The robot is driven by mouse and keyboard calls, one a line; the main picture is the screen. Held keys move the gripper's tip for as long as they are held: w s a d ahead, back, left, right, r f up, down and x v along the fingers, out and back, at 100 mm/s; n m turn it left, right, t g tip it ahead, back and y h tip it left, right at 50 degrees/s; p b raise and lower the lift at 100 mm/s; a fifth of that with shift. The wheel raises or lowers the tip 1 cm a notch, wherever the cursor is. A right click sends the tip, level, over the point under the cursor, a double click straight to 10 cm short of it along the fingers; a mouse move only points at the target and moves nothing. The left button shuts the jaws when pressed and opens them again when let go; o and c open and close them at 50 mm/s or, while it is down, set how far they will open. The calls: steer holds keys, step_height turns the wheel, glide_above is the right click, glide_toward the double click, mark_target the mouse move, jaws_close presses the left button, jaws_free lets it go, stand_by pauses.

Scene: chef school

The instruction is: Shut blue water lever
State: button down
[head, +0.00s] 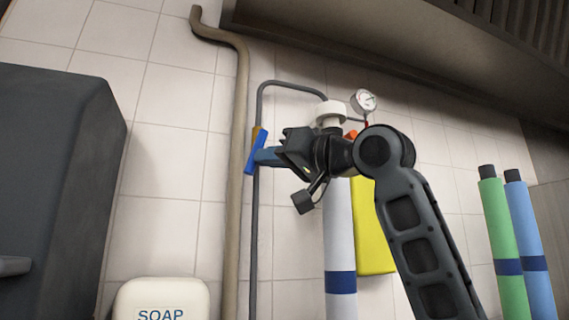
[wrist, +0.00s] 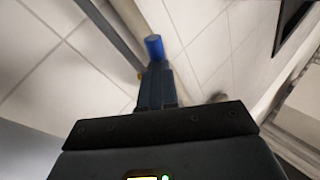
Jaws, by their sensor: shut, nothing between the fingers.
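The blue water lever (head: 254,150) is on the thin grey pipe on the tiled wall in the head view. In the wrist view the end of the blue lever (wrist: 154,47) shows just past my fingertips. My gripper (head: 262,156) is shut and empty, with its fingertips at the lever's right side. They look to be touching it or very close; I cannot tell which. The fingers (wrist: 157,85) hide part of the lever and valve in the wrist view.
A thick beige pipe (head: 237,170) runs just left of the lever. A white cylinder (head: 339,240), a yellow panel (head: 372,225) and a gauge (head: 364,102) are behind my arm. A soap dispenser (head: 160,300) and a dark box (head: 55,180) are at left. A dark hood (head: 400,45) hangs above.

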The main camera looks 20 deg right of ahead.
steer(key=a+m+t+h, duration=0.1)
steer(key=m+t+h, duration=0.1)
steer(key=m, duration=0.3)
steer(key=a+r+m+t+h, duration=0.1)
steer(key=a+m+t+h, duration=0.1)
steer(key=m, duration=0.3)
steer(key=a+r+m+t+h, duration=0.1)
steer(key=a+m+t+h, duration=0.1)
steer(key=m, duration=0.4)
steer(key=shift+a+r+t+h+p, duration=0.1)
steer(key=shift+r+t+h+p, duration=0.15)
steer(key=shift+t+h, duration=0.25)
steer(key=shift+f, duration=0.1)
